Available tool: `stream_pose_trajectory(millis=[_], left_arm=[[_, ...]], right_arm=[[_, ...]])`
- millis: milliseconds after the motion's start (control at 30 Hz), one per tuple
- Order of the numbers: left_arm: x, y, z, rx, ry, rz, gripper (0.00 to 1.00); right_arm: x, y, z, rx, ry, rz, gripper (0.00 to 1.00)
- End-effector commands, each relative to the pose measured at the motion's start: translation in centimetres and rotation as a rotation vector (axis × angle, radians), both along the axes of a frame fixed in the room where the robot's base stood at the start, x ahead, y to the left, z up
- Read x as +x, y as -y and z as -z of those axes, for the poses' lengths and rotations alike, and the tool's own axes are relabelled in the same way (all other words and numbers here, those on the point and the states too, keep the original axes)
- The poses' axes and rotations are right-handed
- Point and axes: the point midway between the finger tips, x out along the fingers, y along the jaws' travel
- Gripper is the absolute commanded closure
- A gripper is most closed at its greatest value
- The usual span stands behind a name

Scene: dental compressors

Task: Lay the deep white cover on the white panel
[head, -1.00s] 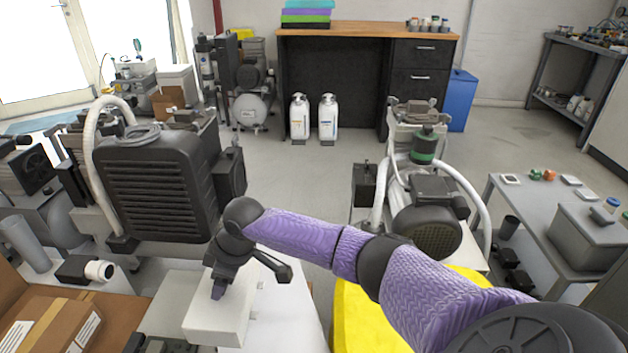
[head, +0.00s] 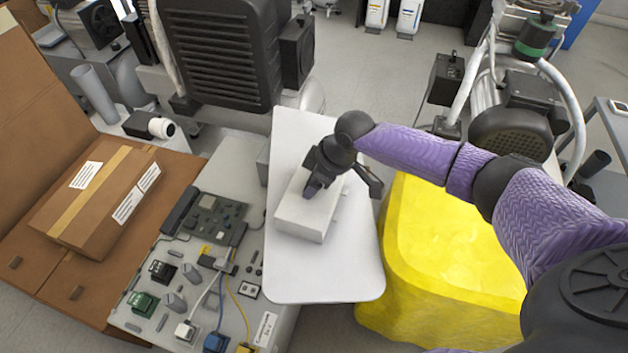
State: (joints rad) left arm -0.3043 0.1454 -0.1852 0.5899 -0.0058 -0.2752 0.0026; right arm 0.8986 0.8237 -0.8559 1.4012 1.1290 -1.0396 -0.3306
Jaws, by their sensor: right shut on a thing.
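The deep white cover (head: 302,218) is a box-like white piece in the middle of the head view. My right gripper (head: 312,187) points down and is shut on its upper part, hiding some of it. The white panel (head: 335,272) is a flat, light plate with rounded corners, seen beneath the cover. The cover appears over the panel's middle, towards its left edge. I cannot tell whether the cover touches the panel or is held just above it. My left gripper is not in view.
An open unit with circuit boards and wires (head: 210,262) lies left of the panel. A cardboard box (head: 95,200) is farther left. A yellow block (head: 445,262) stands right of the panel. A black ribbed compressor housing (head: 225,55) is behind, and another compressor (head: 515,125) is at the right.

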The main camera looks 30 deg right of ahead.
Motion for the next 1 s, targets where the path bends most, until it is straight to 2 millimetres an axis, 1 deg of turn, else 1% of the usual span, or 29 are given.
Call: stream_pose_trajectory(millis=[133,167,200,267,300,333,567,633,667,767,800,900,1000], left_arm=[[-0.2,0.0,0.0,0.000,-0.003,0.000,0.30],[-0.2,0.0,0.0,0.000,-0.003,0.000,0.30],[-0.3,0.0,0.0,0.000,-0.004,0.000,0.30],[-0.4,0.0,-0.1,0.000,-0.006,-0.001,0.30],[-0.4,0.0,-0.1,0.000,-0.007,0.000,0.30],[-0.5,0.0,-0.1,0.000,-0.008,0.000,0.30],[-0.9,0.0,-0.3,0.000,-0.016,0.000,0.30],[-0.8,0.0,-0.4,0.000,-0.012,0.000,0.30],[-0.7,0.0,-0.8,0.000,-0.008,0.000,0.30],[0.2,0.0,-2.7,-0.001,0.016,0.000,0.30],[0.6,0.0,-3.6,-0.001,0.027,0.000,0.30],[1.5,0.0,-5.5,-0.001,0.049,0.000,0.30],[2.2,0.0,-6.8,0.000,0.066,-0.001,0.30]], right_arm=[[0.0,0.0,0.2,0.001,0.001,0.001,1.00],[0.0,0.0,0.3,0.000,0.000,0.001,0.34],[0.0,0.0,0.2,0.000,0.001,0.001,0.25],[0.0,0.0,0.2,0.000,0.001,0.001,0.12],[0.0,0.0,0.2,0.000,0.001,0.000,0.04],[0.0,0.0,0.2,0.000,0.001,0.000,0.01],[0.0,0.0,0.2,0.001,0.001,0.000,0.01],[0.0,0.0,-0.3,0.000,0.003,0.000,0.01],[-0.1,0.1,-0.9,0.000,0.004,0.000,0.01],[-0.7,0.7,-3.8,-0.001,0.008,0.001,0.01],[-1.0,1.0,-5.1,-0.001,0.011,0.001,0.01],[-1.9,1.7,-7.9,-0.002,0.011,0.000,0.01],[-2.7,2.3,-9.9,-0.001,0.009,0.000,0.01]])
